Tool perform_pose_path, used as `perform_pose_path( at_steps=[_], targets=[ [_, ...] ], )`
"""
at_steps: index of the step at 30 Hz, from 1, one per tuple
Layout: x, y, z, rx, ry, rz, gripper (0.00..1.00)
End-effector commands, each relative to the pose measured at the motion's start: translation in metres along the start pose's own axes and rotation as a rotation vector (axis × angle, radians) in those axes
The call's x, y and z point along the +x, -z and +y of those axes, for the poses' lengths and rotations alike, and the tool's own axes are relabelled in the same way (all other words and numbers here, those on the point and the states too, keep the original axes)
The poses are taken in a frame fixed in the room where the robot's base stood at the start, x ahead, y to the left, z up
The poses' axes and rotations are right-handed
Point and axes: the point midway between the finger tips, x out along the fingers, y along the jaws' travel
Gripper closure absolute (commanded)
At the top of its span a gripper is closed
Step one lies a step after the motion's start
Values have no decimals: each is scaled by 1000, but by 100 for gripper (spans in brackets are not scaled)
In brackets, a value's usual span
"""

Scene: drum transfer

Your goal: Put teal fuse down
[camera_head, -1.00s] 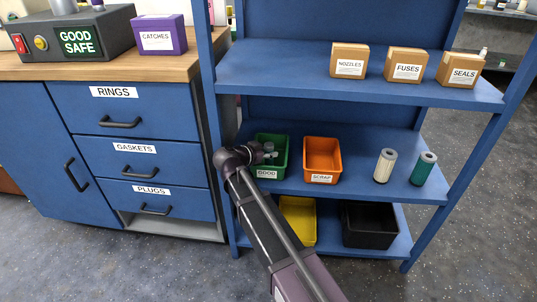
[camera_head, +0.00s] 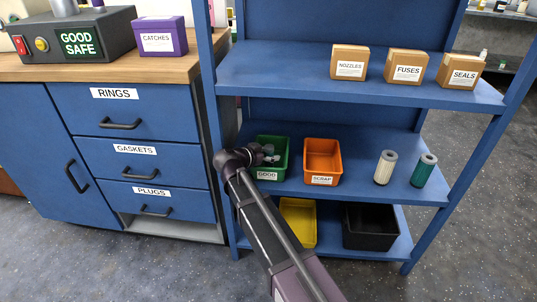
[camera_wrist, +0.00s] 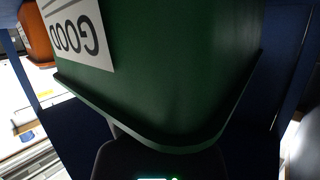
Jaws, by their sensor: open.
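My gripper (camera_head: 265,154) is at the green bin labelled GOOD (camera_head: 268,175) on the middle shelf, partly hidden by my own wrist. It is open. In the wrist view the green bin (camera_wrist: 175,70) fills most of the picture, with its label upside down. A dark part of my gripper shows at the bottom edge, with a small teal glow that I cannot identify. I cannot make out a teal fuse in or near my gripper. A teal cylinder (camera_head: 424,171) stands upright at the right of the middle shelf, apart from my gripper.
An orange SCRAP bin (camera_head: 322,178) stands right of the green bin. A cream cylinder (camera_head: 385,168) stands beside the teal one. Yellow (camera_head: 299,222) and black (camera_head: 370,227) bins sit below. The upper shelf (camera_head: 280,85) has bare room left of its boxes. A drawer cabinet (camera_head: 130,130) is left.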

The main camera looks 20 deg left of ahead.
Motion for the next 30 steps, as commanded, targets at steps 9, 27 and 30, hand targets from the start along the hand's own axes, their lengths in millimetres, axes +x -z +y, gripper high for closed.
perform_pose_path(
  at_steps=[9,27,30],
  targets=[
    [-32,4,0,-1,1,0,21],
    [-115,2,0,0,0,0,21],
    [-119,2,0,1,-1,0,21]
  ],
)
